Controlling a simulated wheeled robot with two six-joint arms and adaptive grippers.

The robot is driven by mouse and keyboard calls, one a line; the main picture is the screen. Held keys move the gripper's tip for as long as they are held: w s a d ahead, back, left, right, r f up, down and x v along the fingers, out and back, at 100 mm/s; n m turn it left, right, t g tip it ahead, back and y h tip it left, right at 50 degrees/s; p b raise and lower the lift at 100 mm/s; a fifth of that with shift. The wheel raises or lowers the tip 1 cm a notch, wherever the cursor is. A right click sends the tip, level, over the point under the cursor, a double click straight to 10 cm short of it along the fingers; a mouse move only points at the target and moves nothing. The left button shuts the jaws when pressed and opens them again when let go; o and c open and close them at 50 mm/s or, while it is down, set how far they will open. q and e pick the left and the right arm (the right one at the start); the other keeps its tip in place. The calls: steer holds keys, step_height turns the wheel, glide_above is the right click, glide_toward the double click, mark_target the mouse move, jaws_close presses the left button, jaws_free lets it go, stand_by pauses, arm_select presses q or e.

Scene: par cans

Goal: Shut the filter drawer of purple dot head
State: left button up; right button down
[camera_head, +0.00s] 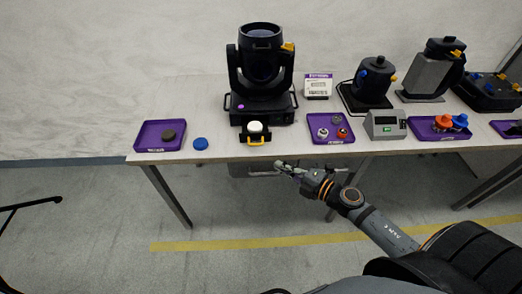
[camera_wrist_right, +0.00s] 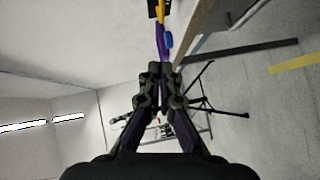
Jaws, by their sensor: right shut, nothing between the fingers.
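The purple dot head (camera_head: 261,62) is a black moving light standing on the table, with a purple dot (camera_head: 240,106) on its base. Its filter drawer (camera_head: 240,137) sticks out at the front, open, with a white round piece (camera_head: 255,127) in it and a yellow handle (camera_head: 256,144) at the table's front edge. My right gripper (camera_head: 279,165) is shut and empty, just right of and below the handle, apart from it. In the right wrist view its closed fingers (camera_wrist_right: 160,72) point toward a yellow part, probably the handle (camera_wrist_right: 160,12). My left gripper is not seen.
A purple tray (camera_head: 145,143) with a dark disc and a blue cap (camera_head: 200,143) lie left of the drawer. Another purple tray (camera_head: 318,117) with small parts and a grey display box (camera_head: 385,125) stand right. Other black heads (camera_head: 372,82) stand further right. Space before the table is open.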

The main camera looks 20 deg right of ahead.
mark_target(260, 128)
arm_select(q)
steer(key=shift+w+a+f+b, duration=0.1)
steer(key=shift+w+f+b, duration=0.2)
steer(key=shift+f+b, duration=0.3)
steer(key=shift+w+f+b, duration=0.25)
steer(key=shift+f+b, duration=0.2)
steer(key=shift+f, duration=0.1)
arm_select(e)
steer(key=w+a, duration=0.1)
steer(key=w, duration=0.2)
steer(key=w+a+f, duration=0.1)
steer(key=w, duration=0.3)
steer(key=w+a+f, duration=0.1)
steer(key=w, duration=0.3)
steer(key=shift+a+f, duration=0.1)
steer(key=shift+f, duration=0.05)
steer(key=shift+w, duration=0.1)
steer(key=w+d, duration=0.1)
steer(key=w, duration=0.2)
steer(key=w+d, duration=0.1)
steer(key=w, duration=0.5)
steer(key=shift+w+d, duration=0.15)
steer(key=shift+d, duration=0.25)
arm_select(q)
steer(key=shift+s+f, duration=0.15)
arm_select(e)
steer(key=shift+r, duration=0.25)
